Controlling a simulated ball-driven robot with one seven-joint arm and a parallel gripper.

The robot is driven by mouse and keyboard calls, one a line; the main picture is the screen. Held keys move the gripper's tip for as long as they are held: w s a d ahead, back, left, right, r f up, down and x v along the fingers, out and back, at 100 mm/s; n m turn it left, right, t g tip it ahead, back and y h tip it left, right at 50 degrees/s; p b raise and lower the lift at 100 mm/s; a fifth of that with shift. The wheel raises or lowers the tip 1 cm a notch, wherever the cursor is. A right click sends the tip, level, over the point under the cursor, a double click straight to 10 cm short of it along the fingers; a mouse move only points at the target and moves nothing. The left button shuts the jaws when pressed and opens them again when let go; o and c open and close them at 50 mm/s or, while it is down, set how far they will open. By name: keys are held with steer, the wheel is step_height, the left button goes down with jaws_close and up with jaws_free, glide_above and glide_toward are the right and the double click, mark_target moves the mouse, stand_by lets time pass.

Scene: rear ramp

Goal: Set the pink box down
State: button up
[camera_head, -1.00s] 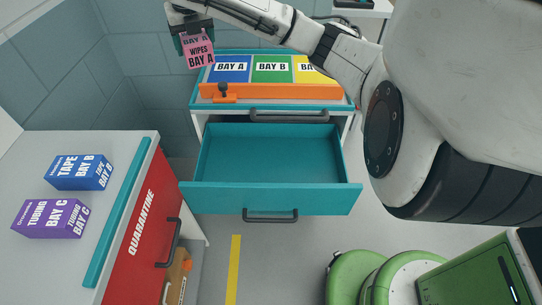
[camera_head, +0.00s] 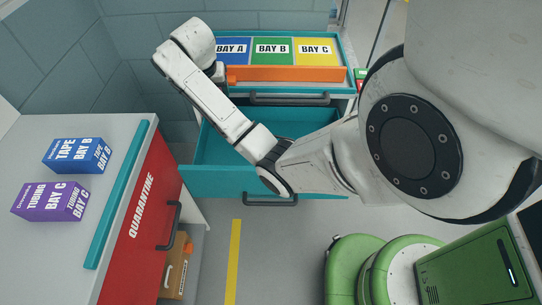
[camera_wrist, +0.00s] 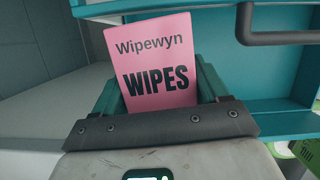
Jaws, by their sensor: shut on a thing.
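The pink box (camera_wrist: 152,58), marked Wipewyn WIPES, is held between the teal fingers of my gripper (camera_wrist: 158,80) in the wrist view. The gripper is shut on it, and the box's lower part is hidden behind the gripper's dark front. In the head view my own forearm and wrist hide both gripper and box. A pulled-out teal drawer (camera_head: 222,182) is below the bays, partly covered by my arm. In the wrist view a dark handle (camera_wrist: 285,38) and teal surfaces are right of the box.
The cabinet top has blue BAY A (camera_head: 231,58), green BAY B (camera_head: 272,58) and yellow BAY C (camera_head: 315,60), fronted by an orange bar (camera_head: 290,74). The quarantine cabinet (camera_head: 125,135) at left carries a blue tape box (camera_head: 75,154) and a purple tubing box (camera_head: 48,200).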

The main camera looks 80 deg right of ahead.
steer(key=s+a+f+m, duration=0.1)
steer(key=s+a+f, duration=0.25)
steer(key=f, duration=0.25)
steer(key=s+a+f, duration=0.2)
steer(key=s+f, duration=0.2)
steer(key=f, duration=0.3)
steer(key=b, duration=0.1)
glide_above(243, 161)
step_height(243, 161, down, 6)
steer(key=shift+s+f, duration=0.1)
steer(key=shift+f+b, duration=0.3)
steer(key=shift+f, duration=1.7)
steer(key=shift+f, duration=0.1)
steer(key=o, duration=1.2)
steer(key=p+v, duration=0.1)
steer(key=v, duration=0.5)
steer(key=p+v, duration=0.1)
steer(key=v, duration=0.5)
steer(key=shift+w, duration=0.2)
